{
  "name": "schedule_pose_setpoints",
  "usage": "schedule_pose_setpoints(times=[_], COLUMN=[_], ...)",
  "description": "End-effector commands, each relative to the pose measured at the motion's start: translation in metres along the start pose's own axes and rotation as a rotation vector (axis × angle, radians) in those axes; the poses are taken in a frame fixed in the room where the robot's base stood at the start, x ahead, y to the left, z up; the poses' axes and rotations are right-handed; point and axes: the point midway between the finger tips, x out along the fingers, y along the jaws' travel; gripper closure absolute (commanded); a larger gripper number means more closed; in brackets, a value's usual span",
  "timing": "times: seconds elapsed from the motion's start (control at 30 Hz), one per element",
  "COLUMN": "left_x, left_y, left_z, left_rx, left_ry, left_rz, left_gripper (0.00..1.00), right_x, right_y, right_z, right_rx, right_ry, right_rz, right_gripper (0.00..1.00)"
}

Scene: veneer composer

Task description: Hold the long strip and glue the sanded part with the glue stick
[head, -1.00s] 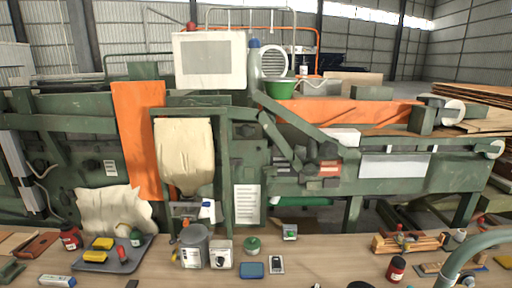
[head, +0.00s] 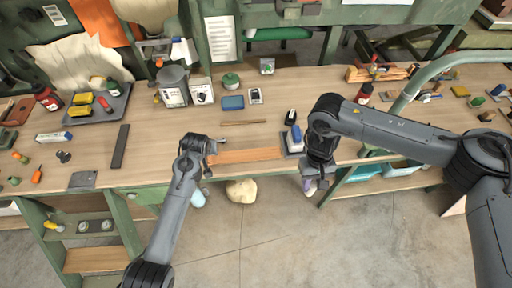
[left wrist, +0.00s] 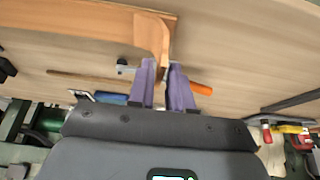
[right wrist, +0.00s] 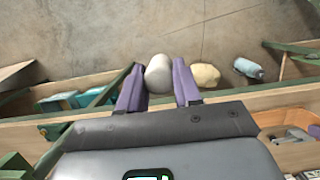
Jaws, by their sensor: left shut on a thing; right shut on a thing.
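The long orange-brown wooden strip (head: 246,155) lies level along the front edge of the workbench. My left gripper (head: 212,146) is shut on its left end; the left wrist view shows the strip (left wrist: 90,18) with its end between the purple fingers (left wrist: 164,72). My right gripper (head: 312,186) is beyond the strip's right end, in front of the bench edge and over the floor. In the right wrist view its fingers are shut on a rounded whitish cylinder, apparently the glue stick (right wrist: 158,74). I cannot make out the sanded part or any glue on the strip.
A blue-and-white block (head: 297,134) on a grey pad lies just behind the right gripper. A thin brown stick (head: 243,122) and a blue box (head: 233,102) lie behind the strip. A dark bar (head: 120,146) lies to the left. Open shelves (head: 380,171) sit below the bench at right.

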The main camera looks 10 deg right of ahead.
Motion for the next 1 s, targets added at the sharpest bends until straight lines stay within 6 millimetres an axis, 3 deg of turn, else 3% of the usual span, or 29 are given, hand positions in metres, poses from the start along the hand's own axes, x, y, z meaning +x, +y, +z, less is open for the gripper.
schedule_pose_setpoints(times=[0.07,0.1,0.3,0.67,0.87,1.0], left_x=[0.004,0.004,0.004,0.005,0.006,0.006], left_y=[-0.001,-0.002,-0.002,-0.002,-0.002,-0.002], left_z=[0.005,0.005,0.005,0.006,0.007,0.007], left_rx=[0.000,0.000,0.000,0.000,0.000,0.000], left_ry=[-0.009,-0.009,-0.011,-0.013,-0.014,-0.014], left_rz=[-0.003,-0.003,-0.003,-0.004,-0.004,-0.004], left_gripper=[1.00,1.00,1.00,1.00,1.00,1.00], right_x=[0.001,0.001,0.001,0.000,0.000,-0.001], right_y=[0.000,0.000,0.000,-0.001,-0.004,-0.011], right_z=[0.000,0.000,0.000,0.000,0.001,-0.004], right_rx=[0.000,0.000,0.000,-0.065,-0.341,-0.648], right_ry=[0.000,0.000,0.000,0.001,0.001,0.000], right_rz=[0.000,0.000,0.000,0.017,0.089,0.170], right_gripper=[1.00,0.70,1.00,1.00,1.00,1.00])
